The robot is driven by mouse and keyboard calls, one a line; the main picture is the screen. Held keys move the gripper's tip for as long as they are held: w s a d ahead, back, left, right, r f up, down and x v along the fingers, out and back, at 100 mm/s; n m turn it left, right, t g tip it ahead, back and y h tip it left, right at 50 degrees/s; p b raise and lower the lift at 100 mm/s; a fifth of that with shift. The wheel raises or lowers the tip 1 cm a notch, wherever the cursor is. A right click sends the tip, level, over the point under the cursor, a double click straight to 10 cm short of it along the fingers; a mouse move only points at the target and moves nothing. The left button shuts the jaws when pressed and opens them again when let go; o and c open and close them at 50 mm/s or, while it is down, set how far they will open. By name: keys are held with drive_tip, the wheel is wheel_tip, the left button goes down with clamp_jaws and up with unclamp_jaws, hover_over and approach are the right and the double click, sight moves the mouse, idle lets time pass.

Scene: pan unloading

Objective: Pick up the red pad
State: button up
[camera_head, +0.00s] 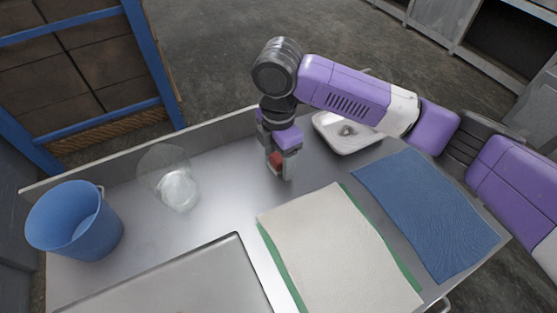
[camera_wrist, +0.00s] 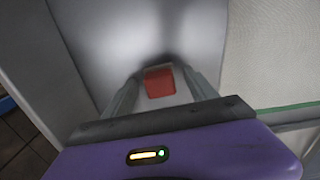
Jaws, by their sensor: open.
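The red pad (camera_wrist: 160,82) is a small reddish block with a paler front face, seen in the wrist view between the two fingers. In the head view the red pad (camera_head: 276,160) shows partly, with my gripper (camera_head: 281,172) around it and hiding some of it. In the wrist view my gripper (camera_wrist: 160,92) is open, with one finger on each side of the pad. A gap shows beside the pad. I cannot tell the exact height of the fingertips over the metal table (camera_head: 215,215).
A white basin (camera_head: 332,142) sits just right of my gripper. A beige cloth with green edges (camera_head: 335,250) and a blue cloth (camera_head: 425,210) lie to the right. A clear glass bowl (camera_head: 160,165), a blue bucket (camera_head: 55,225) and a metal tray (camera_head: 185,290) are on the left.

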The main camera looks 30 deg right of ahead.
sight(278, 157)
drive_tip(key=c, duration=1.4)
clamp_jaws()
wheel_tip(278, 157, up, 20)
